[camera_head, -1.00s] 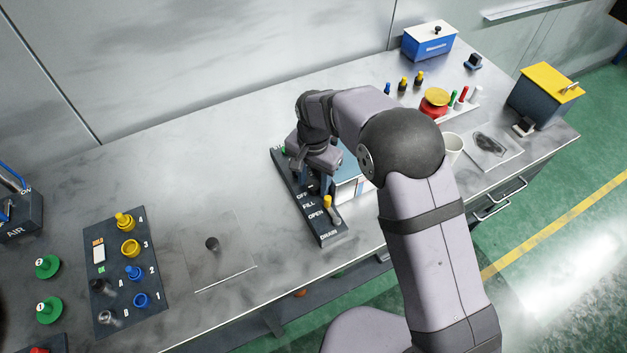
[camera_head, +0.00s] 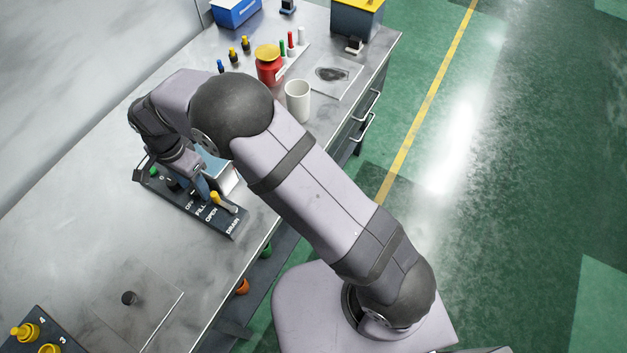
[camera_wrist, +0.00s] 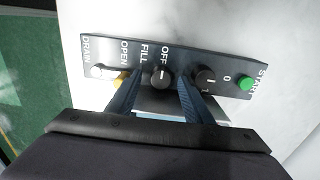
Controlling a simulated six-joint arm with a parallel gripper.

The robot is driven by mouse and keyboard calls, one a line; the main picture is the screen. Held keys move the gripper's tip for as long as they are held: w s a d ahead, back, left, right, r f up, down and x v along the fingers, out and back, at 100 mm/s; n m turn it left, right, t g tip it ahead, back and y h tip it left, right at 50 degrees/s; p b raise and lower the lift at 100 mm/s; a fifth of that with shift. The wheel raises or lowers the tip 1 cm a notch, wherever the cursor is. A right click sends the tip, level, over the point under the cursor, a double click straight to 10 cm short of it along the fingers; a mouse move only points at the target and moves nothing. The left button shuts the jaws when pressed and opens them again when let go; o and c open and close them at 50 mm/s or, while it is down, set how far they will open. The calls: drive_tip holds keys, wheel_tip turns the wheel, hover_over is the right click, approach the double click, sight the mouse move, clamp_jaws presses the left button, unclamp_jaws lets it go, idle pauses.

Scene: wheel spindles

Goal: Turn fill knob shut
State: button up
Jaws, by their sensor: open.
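The black fill knob (camera_wrist: 161,77) sits on the dark control panel (camera_wrist: 185,52), by the FILL and OFF labels, in the wrist view. A small pale mark shows on it; its exact setting is hard to tell. My gripper (camera_wrist: 159,85) is open, with one blue finger on either side of the knob. I cannot tell whether either finger touches it. In the head view the panel (camera_head: 221,222) lies along the bench, my gripper (camera_head: 201,184) is over its middle, and the fill knob is hidden.
Right of the fill knob is a second black knob (camera_wrist: 204,76) close to my right finger, then a green START button (camera_wrist: 246,83). A yellow-ended drain lever (camera_wrist: 108,72) is at left. A white cup (camera_head: 298,100) is farther off.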

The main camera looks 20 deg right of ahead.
wheel_tip(320, 180, up, 6)
drive_tip(key=shift+w+r+b, duration=0.1)
drive_tip(key=shift+r+b, duration=0.05)
drive_tip(key=shift+b, duration=0.85)
drive_tip(key=shift+d+r, duration=0.15)
drive_tip(key=shift+d, duration=0.55)
drive_tip(key=s+d+n, duration=0.3)
drive_tip(key=s+d, duration=0.2)
drive_tip(key=d, duration=0.8)
drive_tip(key=s+d+n, duration=0.4)
drive_tip(key=s+d, duration=0.2)
drive_tip(key=d, duration=0.7)
drive_tip(key=shift+f, duration=0.45)
drive_tip(key=shift+d, duration=0.1)
drive_tip(key=s+d+f+n, duration=0.1)
drive_tip(key=s+d+n, duration=0.1)
drive_tip(key=s, duration=0.3)
drive_tip(key=shift+s+d+f, duration=0.15)
drive_tip(key=shift+s+d, duration=0.1)
drive_tip(key=shift+d, duration=0.55)
